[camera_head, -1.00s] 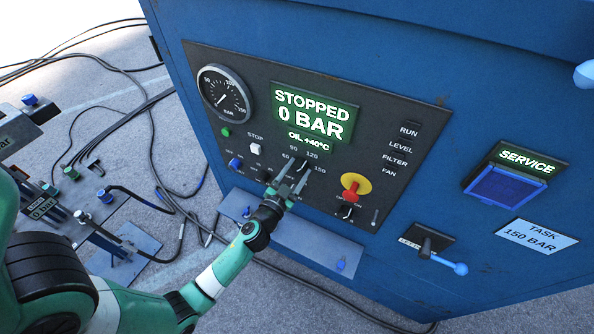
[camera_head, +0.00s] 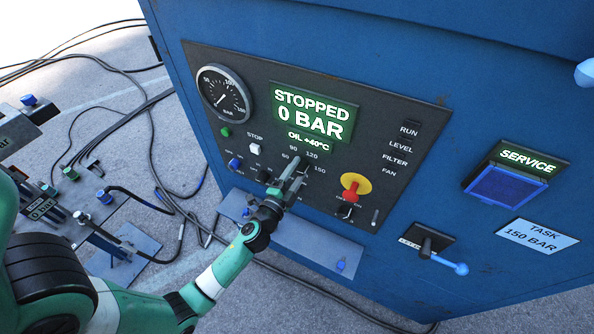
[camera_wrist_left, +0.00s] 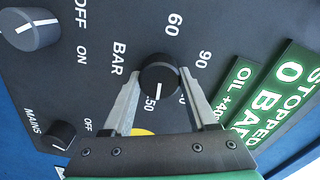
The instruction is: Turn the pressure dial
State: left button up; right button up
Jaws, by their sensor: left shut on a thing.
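The pressure dial (camera_wrist_left: 158,75) is a black round knob with a white line, on the dark panel among the marks 60, 90, 120 and 150. In the left wrist view its line points down toward the partly hidden 150 mark. My left gripper (camera_wrist_left: 158,80) is shut on the dial, one finger on each side. In the head view my left gripper (camera_head: 296,172) reaches the panel below the green display and mostly hides the dial. The display (camera_head: 314,114) reads STOPPED, 0 BAR. My right gripper is not in view.
A red and yellow emergency button (camera_head: 355,187) sits right of the dial. A round gauge (camera_head: 224,92) is at the panel's upper left. A white stop button (camera_head: 255,148) and small switches lie left. A blue-tipped lever (camera_head: 447,263) projects at lower right. A ledge (camera_head: 305,245) runs below the panel.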

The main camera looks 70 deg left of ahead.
pick_arm(q)
jog(key=shift+m, duration=0.6)
jog(key=o, duration=1.4)
jog(key=shift+s+d, duration=0.1)
jog(key=b+v, duration=0.2)
jog(key=v, duration=0.9)
jog(key=shift+s+d+b, duration=0.1)
jog(key=shift+s+b, duration=0.1)
jog(key=shift+b, duration=0.2)
